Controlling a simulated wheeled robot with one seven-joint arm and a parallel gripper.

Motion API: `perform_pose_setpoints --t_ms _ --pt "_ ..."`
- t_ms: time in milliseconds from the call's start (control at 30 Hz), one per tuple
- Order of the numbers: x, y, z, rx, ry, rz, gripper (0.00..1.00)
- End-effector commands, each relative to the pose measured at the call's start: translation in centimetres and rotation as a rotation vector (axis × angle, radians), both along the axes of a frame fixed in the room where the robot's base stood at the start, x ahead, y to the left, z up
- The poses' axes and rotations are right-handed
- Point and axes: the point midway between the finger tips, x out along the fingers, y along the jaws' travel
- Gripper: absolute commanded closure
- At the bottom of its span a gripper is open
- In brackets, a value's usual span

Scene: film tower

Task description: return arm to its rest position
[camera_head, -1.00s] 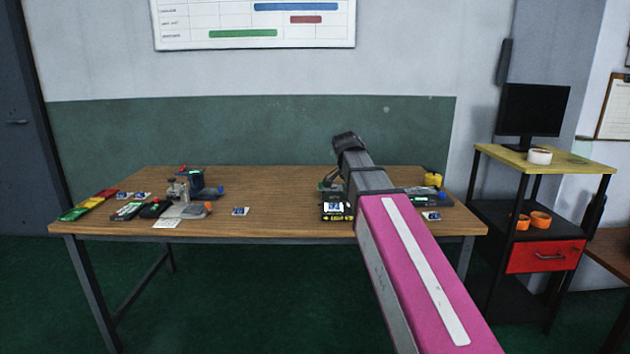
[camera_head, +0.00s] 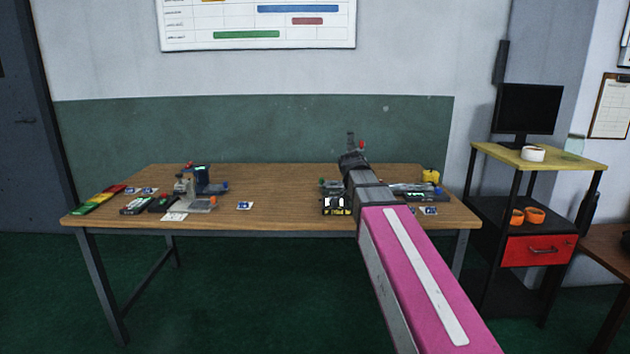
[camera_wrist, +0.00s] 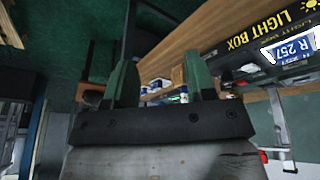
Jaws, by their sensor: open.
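My gripper shows in the wrist view (camera_wrist: 160,85), with two green fingers held apart and nothing between them. In the head view my pink and grey arm reaches from the lower right up over the right part of the wooden table (camera_head: 280,200). The gripper's fingers are hard to make out there, beyond the dark wrist. A light box (camera_head: 337,206) stands at the table's front edge, left of my arm. In the wrist view the light box (camera_wrist: 245,38) is seen sideways at the upper right, with a blue and white label reading R 257 on it.
Small devices (camera_head: 192,190), coloured strips (camera_head: 97,202) and cards (camera_head: 244,206) lie on the table's left half. A yellow item (camera_head: 430,175) is at its right end. A shelf cart (camera_head: 545,157) with a monitor (camera_head: 528,109) and orange rolls stands to the right. The table's middle is mostly clear.

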Motion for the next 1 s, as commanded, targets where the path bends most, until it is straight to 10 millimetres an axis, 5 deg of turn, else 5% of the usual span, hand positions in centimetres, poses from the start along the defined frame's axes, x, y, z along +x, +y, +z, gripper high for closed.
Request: perform_pose_setpoints --t_ms 267,700,1000 --pt "-2.7 -1.0 -7.3 0.022 0.088 0.164 0.5" --pt "-10.2 -2.6 -20.9 0.103 0.231 0.516 0.5" --pt "-15.5 -3.2 -27.4 0.161 0.28 0.711 0.5"
